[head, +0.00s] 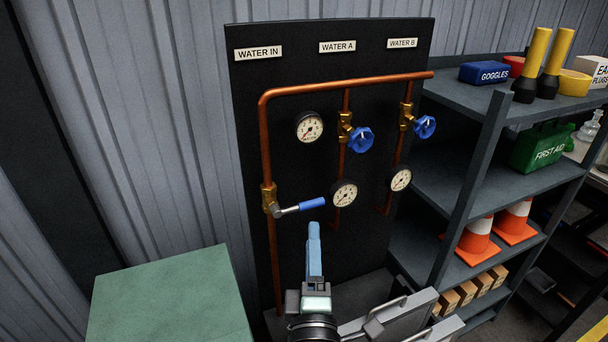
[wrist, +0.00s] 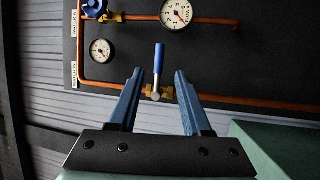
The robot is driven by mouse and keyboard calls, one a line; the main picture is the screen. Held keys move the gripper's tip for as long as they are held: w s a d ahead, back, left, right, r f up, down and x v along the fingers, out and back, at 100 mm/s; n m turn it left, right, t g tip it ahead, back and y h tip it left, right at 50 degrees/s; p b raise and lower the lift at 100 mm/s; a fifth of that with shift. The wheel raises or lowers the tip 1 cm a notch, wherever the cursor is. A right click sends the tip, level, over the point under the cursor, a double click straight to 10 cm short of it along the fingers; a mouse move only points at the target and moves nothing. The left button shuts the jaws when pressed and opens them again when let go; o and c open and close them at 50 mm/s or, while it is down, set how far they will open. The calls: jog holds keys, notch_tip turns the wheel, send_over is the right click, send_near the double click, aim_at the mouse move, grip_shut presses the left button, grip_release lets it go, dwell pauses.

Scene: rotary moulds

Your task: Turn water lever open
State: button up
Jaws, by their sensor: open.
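The water lever (head: 312,204) has a blue grip and a metal arm. It sits on a brass valve (head: 269,198) on the left copper pipe below the WATER IN sign. The lever sticks out sideways, across the pipe. In the wrist view the lever (wrist: 159,57) appears between the lines of my two blue fingers, with the brass valve (wrist: 167,93) behind. My gripper (head: 314,227) is open and empty, just below the grip in the head view. In the wrist view my gripper (wrist: 158,73) frames the lever; I cannot tell the exact gap in depth.
The dark panel (head: 250,120) also bears two blue round handwheels (head: 361,140) (head: 425,127) and several gauges (head: 309,127). A green block (head: 170,300) stands at lower left. A loaded shelf (head: 455,180) stands at right. The space before the lever looks clear.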

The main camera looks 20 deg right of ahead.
aim_at(312, 201)
jog(key=b+x, duration=0.1)
jog(key=x, duration=1.1)
jog(key=shift+b, duration=0.4)
jog(key=shift+w+r, duration=0.1)
jog(key=shift+r, duration=0.05)
jog(key=shift+c, duration=0.2)
grip_shut()
dwell(0.6)
